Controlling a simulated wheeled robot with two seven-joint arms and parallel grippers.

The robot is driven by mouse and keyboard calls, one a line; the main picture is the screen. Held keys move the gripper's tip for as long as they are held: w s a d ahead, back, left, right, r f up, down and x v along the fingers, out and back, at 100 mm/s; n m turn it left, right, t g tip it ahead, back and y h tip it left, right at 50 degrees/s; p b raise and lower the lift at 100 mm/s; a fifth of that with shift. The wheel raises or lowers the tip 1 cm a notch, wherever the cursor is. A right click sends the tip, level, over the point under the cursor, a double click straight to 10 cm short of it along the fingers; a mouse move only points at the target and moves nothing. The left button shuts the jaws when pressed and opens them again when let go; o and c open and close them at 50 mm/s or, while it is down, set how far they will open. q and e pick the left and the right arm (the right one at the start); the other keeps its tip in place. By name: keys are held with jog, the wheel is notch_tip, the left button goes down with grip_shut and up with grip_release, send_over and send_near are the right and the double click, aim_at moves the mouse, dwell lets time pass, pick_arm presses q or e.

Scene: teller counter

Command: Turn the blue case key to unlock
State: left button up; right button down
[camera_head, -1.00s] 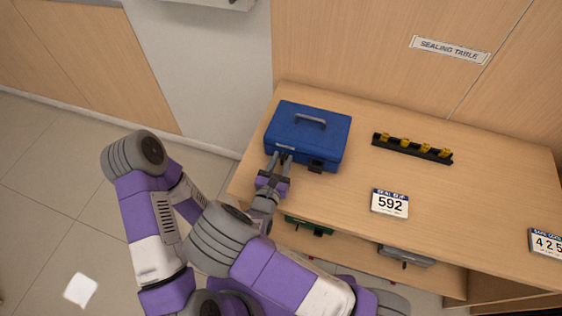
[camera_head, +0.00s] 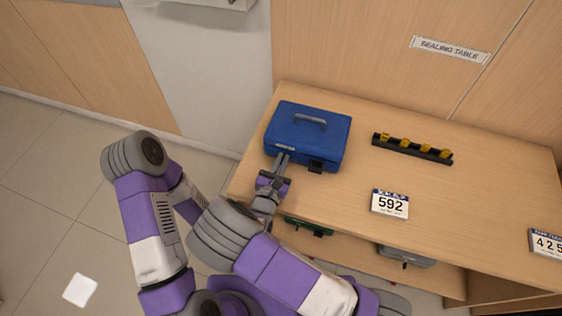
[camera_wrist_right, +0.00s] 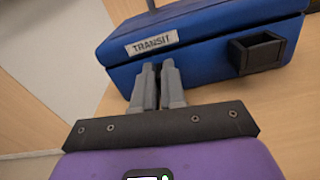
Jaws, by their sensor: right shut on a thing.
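The blue case (camera_head: 306,135) stands shut on the left part of the table, its grey handle on top. In the right wrist view the case (camera_wrist_right: 205,72) has a white "TRANSIT" label and a black square fitting (camera_wrist_right: 257,54) on its front. My right gripper (camera_head: 281,158) is at the case's front, left of the black fitting. In the right wrist view its fingers (camera_wrist_right: 158,72) are close together just below the label, against the case front. The key itself is hidden, apparently between the fingertips. My left gripper is not in view.
The wooden table (camera_head: 330,215) carries a black strip with several yellow pieces (camera_head: 412,148), a "592" card (camera_head: 390,203) and another number card (camera_head: 547,243). A green case (camera_head: 308,227) and a grey case (camera_head: 406,256) sit on the shelf below.

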jog(key=shift+d+f+m+b, duration=0.15)
jog(key=shift+m+b, duration=0.2)
jog(key=shift+m, duration=0.85)
jog(key=shift+s+d+m+b, duration=0.1)
jog(key=shift+m+b, duration=0.7)
jog(key=shift+m, duration=0.7)
jog(key=c, duration=1.2)
grip_release()
jog(key=p+v, duration=0.1)
jog(key=v, duration=0.6)
jog(key=shift+s, duration=0.3)
